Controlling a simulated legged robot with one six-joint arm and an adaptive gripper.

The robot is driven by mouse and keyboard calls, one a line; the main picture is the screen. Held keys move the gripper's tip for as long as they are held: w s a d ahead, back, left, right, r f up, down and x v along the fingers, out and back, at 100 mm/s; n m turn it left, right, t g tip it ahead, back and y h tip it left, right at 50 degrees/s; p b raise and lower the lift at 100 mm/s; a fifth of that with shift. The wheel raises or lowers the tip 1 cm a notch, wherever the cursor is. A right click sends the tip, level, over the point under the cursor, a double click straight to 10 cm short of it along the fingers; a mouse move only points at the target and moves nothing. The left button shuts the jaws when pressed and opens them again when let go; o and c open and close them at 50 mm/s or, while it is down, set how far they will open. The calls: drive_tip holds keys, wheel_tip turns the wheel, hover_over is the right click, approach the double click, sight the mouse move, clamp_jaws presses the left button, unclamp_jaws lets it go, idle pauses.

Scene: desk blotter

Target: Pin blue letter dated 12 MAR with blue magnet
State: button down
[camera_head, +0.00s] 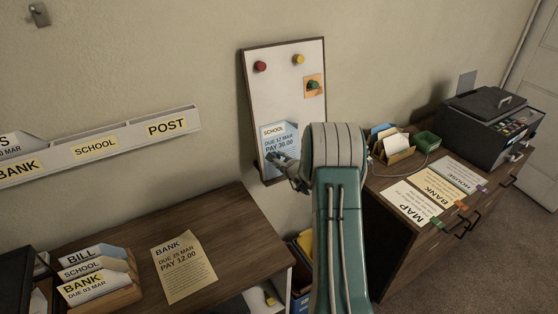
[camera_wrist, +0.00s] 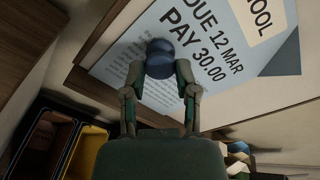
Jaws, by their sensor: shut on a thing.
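The blue school letter (camera_head: 279,134), reading DUE 12 MAR and PAY 30.00, lies against the lower part of the white board (camera_head: 283,96). It also fills the top of the wrist view (camera_wrist: 225,50). My gripper (camera_head: 281,163) is at the letter's lower part, in front of the board. In the wrist view its fingers are shut on the round blue magnet (camera_wrist: 160,57), which overlaps the letter's printed face. I cannot tell whether the magnet touches the paper. My arm hides the board's lower right part in the head view.
A red magnet (camera_head: 260,66), a yellow magnet (camera_head: 299,59) and a green magnet on an orange card (camera_head: 314,86) are higher on the board. A bank letter (camera_head: 183,267) lies on the left desk. A wall rack (camera_head: 120,138) hangs left. A printer (camera_head: 490,118) stands right.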

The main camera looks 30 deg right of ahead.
idle(0.4)
drive_tip(key=shift+c, duration=1.5)
unclamp_jaws()
drive_tip(key=v, duration=1.2)
